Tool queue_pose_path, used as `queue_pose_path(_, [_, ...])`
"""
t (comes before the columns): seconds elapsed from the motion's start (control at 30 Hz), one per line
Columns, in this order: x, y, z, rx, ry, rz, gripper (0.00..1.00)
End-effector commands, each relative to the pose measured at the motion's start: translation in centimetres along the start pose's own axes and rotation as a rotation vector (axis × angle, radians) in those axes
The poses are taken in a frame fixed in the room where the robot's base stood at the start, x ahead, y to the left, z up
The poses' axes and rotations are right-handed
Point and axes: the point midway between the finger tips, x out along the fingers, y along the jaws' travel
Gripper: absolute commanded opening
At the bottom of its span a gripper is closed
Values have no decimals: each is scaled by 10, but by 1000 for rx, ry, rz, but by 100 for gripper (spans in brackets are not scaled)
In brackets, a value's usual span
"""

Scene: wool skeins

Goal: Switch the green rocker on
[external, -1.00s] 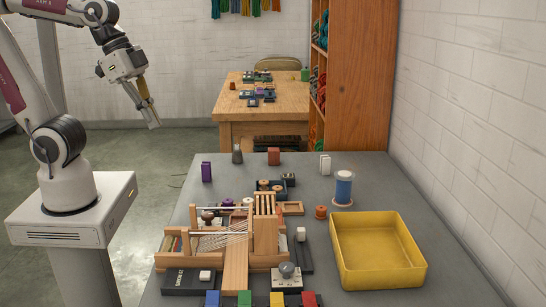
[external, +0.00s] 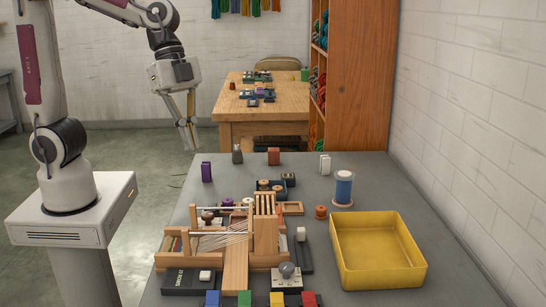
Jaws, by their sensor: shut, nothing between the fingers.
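A small green block-like piece (external: 244,298) stands at the front edge of the grey table, between a blue piece (external: 213,298) and a yellow piece (external: 277,299). It is the only green part I see on this table. Whether it is a rocker, and which way it tilts, I cannot tell at this size. My gripper (external: 189,146) is shut and empty. It hangs in the air, pointing down, at the far left of the table and well away from the green piece.
A wooden loom (external: 236,265) stands just behind the green piece. A grey-knobbed device (external: 287,279) and a red piece (external: 309,299) are to its right. A yellow tray (external: 416,276) fills the right side. Blocks and a blue spool (external: 344,187) stand farther back.

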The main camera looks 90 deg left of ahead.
Motion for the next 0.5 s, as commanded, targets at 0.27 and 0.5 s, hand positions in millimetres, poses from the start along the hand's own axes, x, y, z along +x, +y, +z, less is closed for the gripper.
queue_pose_path(0.27, [30, -4, -29, 141, 4, 68, 0])
queue_pose_path(0.5, [58, -6, -52, 264, 15, 123, 0])
